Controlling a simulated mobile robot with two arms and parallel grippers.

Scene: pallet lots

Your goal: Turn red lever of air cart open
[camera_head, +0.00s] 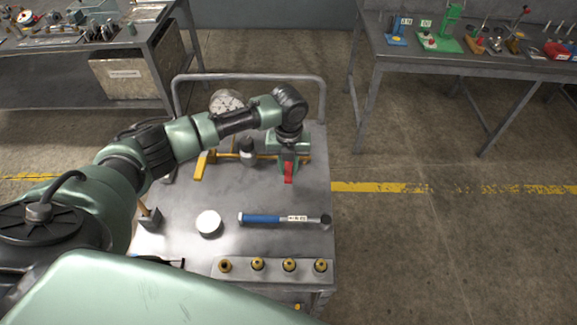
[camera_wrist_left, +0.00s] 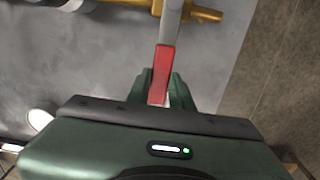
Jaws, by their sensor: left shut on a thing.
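The air cart (camera_head: 185,240) is a grey metal cart with a push bar, below my left arm. Its red lever (camera_head: 289,178) shows at the right part of the cart top, below my left gripper (camera_head: 288,160). In the left wrist view the red lever (camera_wrist_left: 161,74) lies between the green fingers of my left gripper (camera_wrist_left: 160,92), which is shut on it. A brass-coloured pipe (camera_wrist_left: 130,3) runs at the top of that view, by the lever's grey end. The fingertips are partly hidden behind the gripper body. My right gripper is not in view.
On the cart are a round gauge (camera_head: 227,101), a white round lid (camera_head: 209,223), a blue-handled tool (camera_head: 262,218) and a row of yellow-black fittings (camera_head: 258,264). Workbenches with tools stand at the back left and back right (camera_head: 440,62). The floor right of the cart is clear.

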